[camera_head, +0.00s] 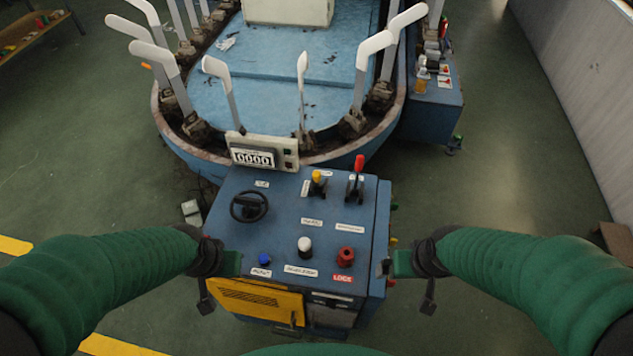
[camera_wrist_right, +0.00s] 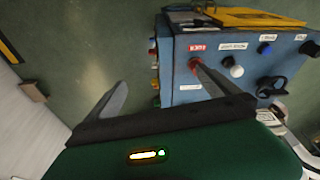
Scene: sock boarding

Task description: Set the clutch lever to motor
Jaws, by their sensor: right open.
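The blue control box (camera_head: 280,230) stands in the middle of the head view. Two levers stand upright near its far edge: one with a yellow knob (camera_head: 317,176) and, to its right, one with a red knob (camera_head: 359,163). Their labels are too small to read, so I cannot tell which is the clutch lever. My right gripper (camera_head: 385,266) is beside the box's right side, nearer than the levers; in the wrist view it is open and empty (camera_wrist_right: 155,90), its fingers pointing at the box. My left gripper (camera_head: 236,263) is at the box's left front edge; its jaws are unclear.
The box top also carries a black handwheel (camera_head: 249,206), a blue button (camera_head: 264,259), a white knob (camera_head: 305,245), a red button (camera_head: 346,256) and a counter (camera_head: 252,158). Behind it stands a round blue machine (camera_head: 270,90) with white paddles. Floor is free on both sides.

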